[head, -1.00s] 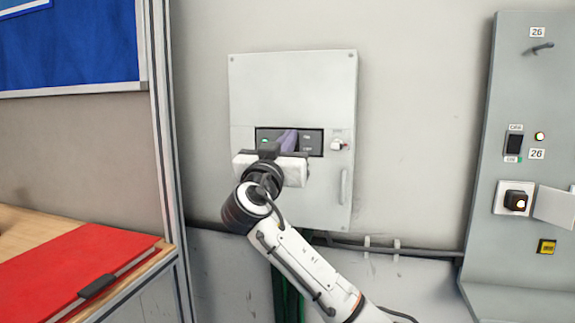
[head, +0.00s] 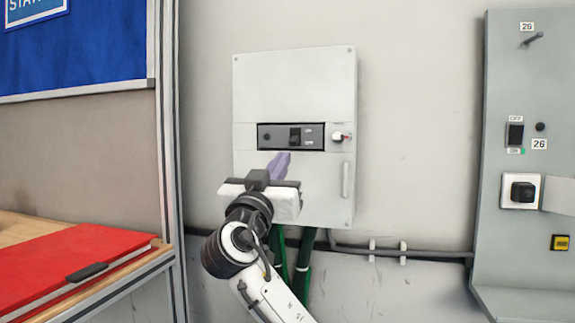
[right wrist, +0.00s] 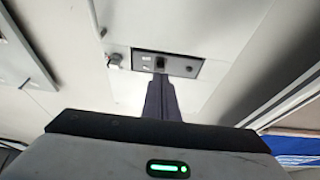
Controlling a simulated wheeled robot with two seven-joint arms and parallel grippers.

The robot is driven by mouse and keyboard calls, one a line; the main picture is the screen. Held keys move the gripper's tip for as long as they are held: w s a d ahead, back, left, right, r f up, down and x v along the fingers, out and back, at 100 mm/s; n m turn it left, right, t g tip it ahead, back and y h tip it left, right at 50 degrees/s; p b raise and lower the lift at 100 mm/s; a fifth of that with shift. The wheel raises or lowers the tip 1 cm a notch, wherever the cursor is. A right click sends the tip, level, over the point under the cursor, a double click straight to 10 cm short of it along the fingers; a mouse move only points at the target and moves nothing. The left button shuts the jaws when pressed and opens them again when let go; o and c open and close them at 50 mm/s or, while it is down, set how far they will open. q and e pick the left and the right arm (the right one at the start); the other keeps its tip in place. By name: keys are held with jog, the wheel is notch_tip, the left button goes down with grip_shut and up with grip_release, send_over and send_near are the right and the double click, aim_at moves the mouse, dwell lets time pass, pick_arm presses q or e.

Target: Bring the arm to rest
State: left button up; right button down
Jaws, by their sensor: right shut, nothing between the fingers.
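My right gripper (head: 283,158) has purple fingers pressed together with nothing between them. It is in front of the grey wall box (head: 295,98), just below the dark switch panel (head: 265,137). In the right wrist view the closed fingers (right wrist: 160,80) point towards the box, their tips near the black switch (right wrist: 161,62) on the panel. I cannot tell whether they touch it. My left gripper is in neither view.
A grey cabinet (head: 497,90) with a rocker switch and a black knob (head: 523,191) stands at the right. A red binder (head: 75,255) lies on a wooden table at the left. Green conduits (head: 303,265) run below the box.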

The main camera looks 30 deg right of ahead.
jog(key=shift+s+a+f, duration=0.4)
jog(key=shift+a+f, duration=0.05)
jog(key=shift+f, duration=0.1)
jog(key=shift+f, duration=0.1)
